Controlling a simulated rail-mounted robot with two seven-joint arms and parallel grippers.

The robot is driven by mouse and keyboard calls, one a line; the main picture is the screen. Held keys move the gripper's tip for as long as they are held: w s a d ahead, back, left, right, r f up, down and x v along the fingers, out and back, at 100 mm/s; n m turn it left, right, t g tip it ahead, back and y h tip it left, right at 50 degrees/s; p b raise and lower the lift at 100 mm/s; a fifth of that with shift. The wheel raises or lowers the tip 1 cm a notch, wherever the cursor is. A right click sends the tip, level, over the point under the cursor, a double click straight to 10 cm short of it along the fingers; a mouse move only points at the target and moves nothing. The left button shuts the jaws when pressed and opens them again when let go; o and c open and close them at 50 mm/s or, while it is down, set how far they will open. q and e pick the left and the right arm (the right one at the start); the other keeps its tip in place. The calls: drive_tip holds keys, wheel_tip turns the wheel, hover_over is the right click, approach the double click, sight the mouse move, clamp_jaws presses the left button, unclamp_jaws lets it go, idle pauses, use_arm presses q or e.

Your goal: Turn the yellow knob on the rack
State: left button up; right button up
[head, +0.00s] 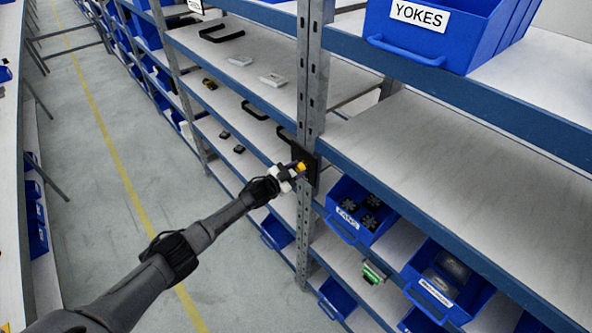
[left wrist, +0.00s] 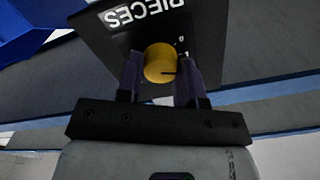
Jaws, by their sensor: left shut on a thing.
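The yellow knob (head: 301,167) sits on a dark plate fixed to the upright post of the rack (head: 312,75). My left gripper (head: 296,169) reaches it from the left and is shut on it. In the left wrist view the round yellow knob (left wrist: 160,63) is between the two dark fingers (left wrist: 160,75), with a short dark mark line on its right side. Behind it the black plate (left wrist: 205,35) bears the white word "PIECES", upside down in this view. My right gripper is not in view.
A blue bin labelled "YOKES" (head: 420,30) stands on the upper shelf at the right. Blue bins, one with fans (head: 345,222), stand on the shelf below right of the knob. The middle right shelf (head: 430,150) is bare. The aisle floor (head: 120,110) at left is clear.

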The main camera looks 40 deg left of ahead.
use_arm(q)
drive_tip(key=shift+a+f+n, duration=0.1)
drive_tip(key=shift+n, duration=0.5)
drive_tip(key=o, duration=0.9)
drive_tip(key=shift+s, duration=0.55)
drive_tip(key=shift+s+a, duration=0.45)
drive_tip(key=shift+s, duration=1.65)
drive_tip(key=shift+s+a, duration=0.4)
drive_tip(key=shift+s, duration=1.65)
drive_tip(key=shift+s+a, duration=0.45)
drive_tip(key=shift+s, duration=1.65)
